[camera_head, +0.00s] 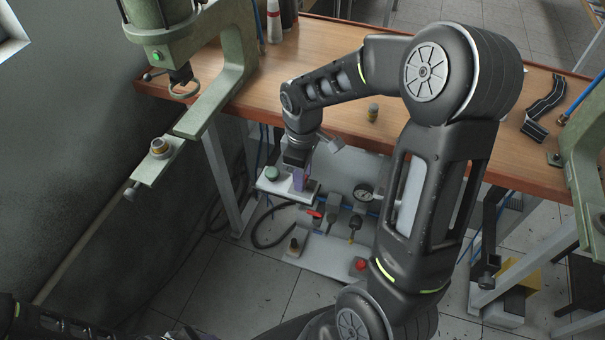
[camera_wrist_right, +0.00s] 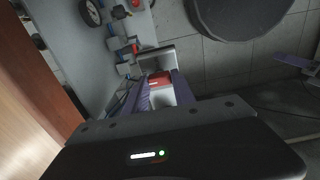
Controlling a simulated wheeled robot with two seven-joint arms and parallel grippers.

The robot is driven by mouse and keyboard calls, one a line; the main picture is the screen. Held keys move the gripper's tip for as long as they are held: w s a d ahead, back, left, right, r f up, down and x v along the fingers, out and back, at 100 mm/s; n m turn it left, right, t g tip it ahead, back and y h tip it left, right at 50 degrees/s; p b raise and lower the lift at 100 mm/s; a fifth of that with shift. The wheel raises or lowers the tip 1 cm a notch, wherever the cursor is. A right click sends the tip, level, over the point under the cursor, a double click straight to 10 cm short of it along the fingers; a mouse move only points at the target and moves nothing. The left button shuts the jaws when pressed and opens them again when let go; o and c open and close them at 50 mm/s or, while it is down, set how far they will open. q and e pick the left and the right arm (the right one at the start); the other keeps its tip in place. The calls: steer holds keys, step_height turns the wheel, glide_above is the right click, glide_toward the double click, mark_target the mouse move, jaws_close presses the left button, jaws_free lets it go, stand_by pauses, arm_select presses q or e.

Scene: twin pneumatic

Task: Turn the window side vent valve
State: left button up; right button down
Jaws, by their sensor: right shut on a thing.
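My right gripper (camera_head: 299,181) reaches down past the table edge to the window-side end of the grey pneumatic panel (camera_head: 340,250). In the wrist view its purple fingers (camera_wrist_right: 162,92) are shut on a red valve handle (camera_wrist_right: 160,78). In the head view the gripper and wrist hide that handle. A red lever (camera_head: 314,213) shows on the panel just below and right of the gripper.
A pressure gauge (camera_head: 364,192) and a red knob (camera_head: 361,265) are on the panel to the right. The wooden table (camera_head: 345,75) is above it. A green press (camera_head: 205,110) stands at the left. Black hose (camera_head: 262,238) loops beside the panel.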

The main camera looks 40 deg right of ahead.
stand_by(0.4)
steer(key=c, duration=1)
jaws_free()
steer(key=shift+c, duration=0.2)
step_height(320, 180, up, 8)
steer(key=shift+f, duration=0.1)
